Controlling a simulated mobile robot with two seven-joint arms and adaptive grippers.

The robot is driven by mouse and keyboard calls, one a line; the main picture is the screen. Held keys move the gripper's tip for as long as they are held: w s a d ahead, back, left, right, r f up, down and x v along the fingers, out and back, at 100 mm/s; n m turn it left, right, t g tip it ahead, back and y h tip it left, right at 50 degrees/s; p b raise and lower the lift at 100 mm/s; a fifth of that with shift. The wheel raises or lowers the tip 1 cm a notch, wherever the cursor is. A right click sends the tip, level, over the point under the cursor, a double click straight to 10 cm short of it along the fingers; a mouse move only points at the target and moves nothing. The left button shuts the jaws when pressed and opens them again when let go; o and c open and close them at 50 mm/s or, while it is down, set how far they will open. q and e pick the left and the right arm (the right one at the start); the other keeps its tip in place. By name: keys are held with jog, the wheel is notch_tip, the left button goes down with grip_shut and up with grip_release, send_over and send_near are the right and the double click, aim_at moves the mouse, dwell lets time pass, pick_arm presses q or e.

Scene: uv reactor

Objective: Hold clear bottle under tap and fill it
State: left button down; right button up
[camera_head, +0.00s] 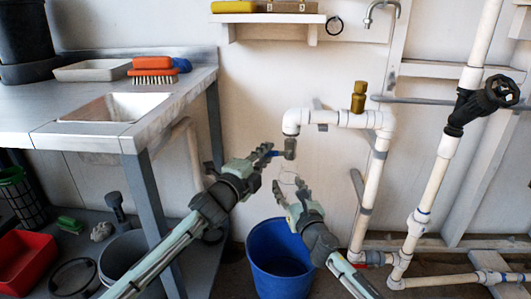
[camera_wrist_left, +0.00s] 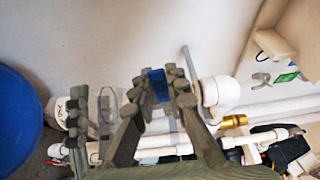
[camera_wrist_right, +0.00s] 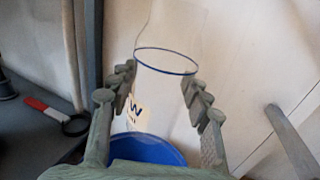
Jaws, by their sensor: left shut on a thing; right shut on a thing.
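The clear bottle (camera_head: 287,178) is see-through and hard to make out in the head view. In the right wrist view its blue-rimmed open mouth (camera_wrist_right: 165,61) and part of a label show. My right gripper (camera_wrist_right: 160,85) is shut around the bottle and holds it upright, just below the tap (camera_head: 290,148). The tap hangs from a white pipe elbow and has a small blue handle (camera_wrist_left: 157,85). My left gripper (camera_head: 268,153) is shut on that handle. The left wrist view also shows the bottle beside the left fingers. I cannot tell whether water runs or stands in the bottle.
A blue bucket (camera_head: 278,262) stands on the floor below the bottle. White pipes (camera_head: 375,165) with a brass fitting (camera_head: 358,97) and a black valve (camera_head: 483,105) stand to the right. A metal sink bench (camera_head: 60,130) is at the left, and a shelf is above.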

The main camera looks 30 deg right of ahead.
pick_arm(q)
jog(key=shift+s+d+f+n+t+h, duration=0.15)
jog(key=shift+f+n+t, duration=0.3)
jog(key=shift+n, duration=0.55)
jog(key=shift+d+f+n+t+h, duration=0.1)
jog(key=shift+f+n+t+h, duration=0.3)
jog(key=shift+n, duration=0.6)
jog(key=shift+s+d+f+n+t+y, duration=0.2)
jog(key=shift+f+n, duration=0.4)
jog(key=shift+n, duration=0.4)
jog(key=shift+w, duration=0.1)
jog(key=c, duration=1.5)
grip_release()
jog(key=shift+a+f, duration=0.1)
jog(key=v, duration=0.8)
